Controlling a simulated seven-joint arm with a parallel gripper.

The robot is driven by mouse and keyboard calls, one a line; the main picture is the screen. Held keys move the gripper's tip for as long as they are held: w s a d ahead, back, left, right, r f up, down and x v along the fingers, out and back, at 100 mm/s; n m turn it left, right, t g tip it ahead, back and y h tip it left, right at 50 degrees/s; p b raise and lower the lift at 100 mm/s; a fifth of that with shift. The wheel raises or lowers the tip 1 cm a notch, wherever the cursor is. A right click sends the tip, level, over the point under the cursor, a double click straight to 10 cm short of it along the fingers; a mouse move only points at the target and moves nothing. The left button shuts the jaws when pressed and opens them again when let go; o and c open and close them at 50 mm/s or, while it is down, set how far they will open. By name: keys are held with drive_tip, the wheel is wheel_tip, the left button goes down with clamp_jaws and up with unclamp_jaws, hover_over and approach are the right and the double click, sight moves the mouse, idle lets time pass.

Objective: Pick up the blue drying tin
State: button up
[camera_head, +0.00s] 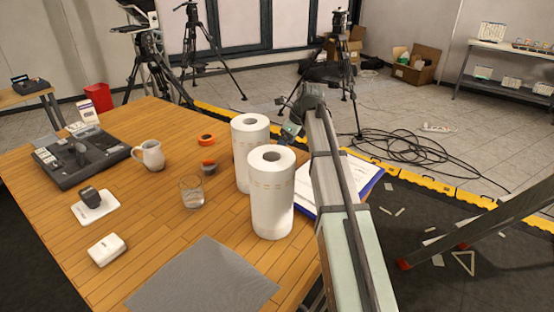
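I cannot clearly make out a blue drying tin. A small grey-blue round container with an orange top (208,167) stands on the wooden table, left of the paper rolls; I cannot tell if it is the tin. My arm reaches in from the lower right, along the table's right side. My gripper (291,127) is at its far end, just right of the rear paper roll and well to the right of the small container. A small bluish-green patch shows at the gripper; I cannot tell what it is. The fingers are too small and partly hidden to read.
Two white paper rolls (271,195) (240,158) stand upright between my arm and the small container. An orange tape roll (206,139), a glass (191,192), a white mug (150,155) and a grey mat (203,281) are on the table (150,235). A blue-edged clipboard (362,178) lies partly behind my arm.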

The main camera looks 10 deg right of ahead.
drive_tip(key=shift+a+x, duration=0.2)
drive_tip(key=shift+x, duration=2.85)
drive_tip(key=shift+r, duration=0.1)
drive_tip(key=c, duration=1.1)
drive_tip(key=shift+r, duration=0.1)
wheel_tip(320, 180, up, 10)
drive_tip(key=shift+f, duration=0.1)
